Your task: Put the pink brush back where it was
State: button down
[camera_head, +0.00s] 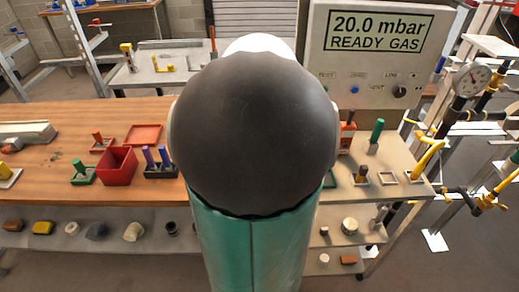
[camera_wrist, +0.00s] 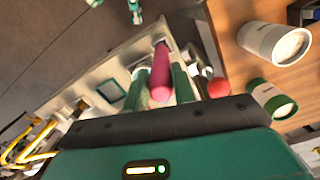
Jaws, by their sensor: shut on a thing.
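The pink brush (camera_wrist: 160,72) shows in the wrist view as a rounded magenta rod between the two green fingers of my gripper (camera_wrist: 162,85). My gripper is shut on it, above the light grey bench top (camera_wrist: 75,88). An empty green square frame (camera_wrist: 110,95) lies on that bench top, left of the brush in the wrist view. In the head view my arm fills the middle and hides my gripper and the brush. A green frame (camera_head: 329,180) shows partly at the arm's right edge.
On the grey bench right of my arm stand a green-handled tool (camera_head: 376,133), an orange bottle (camera_head: 346,138) and small square frames (camera_head: 388,179). The gas panel (camera_head: 362,55) rises behind, with yellow-handled pipes (camera_head: 428,155) at right. A red box (camera_head: 117,167) stands on the wooden bench at left.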

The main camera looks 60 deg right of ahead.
jog(key=c, duration=1.1)
grip_release()
jog(key=shift+w, duration=0.1)
jog(key=shift+c, duration=0.2)
notch_tip(320, 180, up, 12)
jog(key=shift+d, duration=0.35)
jog(key=shift+w, duration=0.1)
jog(key=w+a+f+n+t+h, duration=0.1)
jog(key=w+a+n, duration=0.4)
jog(key=a, duration=0.5)
jog(key=w+a+n+t+h, duration=0.1)
jog(key=w+a+n+t, duration=0.15)
jog(key=w+a, duration=0.5)
jog(key=s+a+f+n+t, duration=0.1)
jog(key=a+n, duration=0.3)
jog(key=a, duration=0.5)
jog(key=s+a+f+n+t+y, duration=0.1)
jog(key=a+f+n, duration=0.2)
jog(key=a, duration=0.7)
jog(key=shift+n, duration=0.65)
